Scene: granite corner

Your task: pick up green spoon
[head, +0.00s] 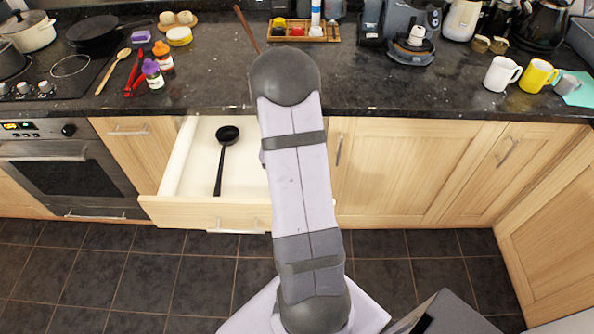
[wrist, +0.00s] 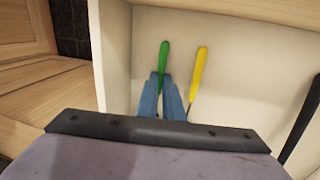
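The green spoon (wrist: 164,54) lies in the open drawer, and its green handle shows in the wrist view. My gripper (wrist: 161,77) reaches down into the drawer, with its two blue fingers on either side of the lower part of this handle. The fingertips are close together there, and I cannot tell whether they press on the handle. The rest of the spoon is hidden behind the fingers and the gripper body. In the head view my arm hides the gripper and the green spoon.
A yellow-handled utensil (wrist: 199,73) lies just right of the green spoon. A black ladle (head: 223,156) lies farther off in the same drawer (head: 190,213). The drawer walls and the counter edge (head: 420,108) above bound the space. Bare drawer floor shows between the utensils.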

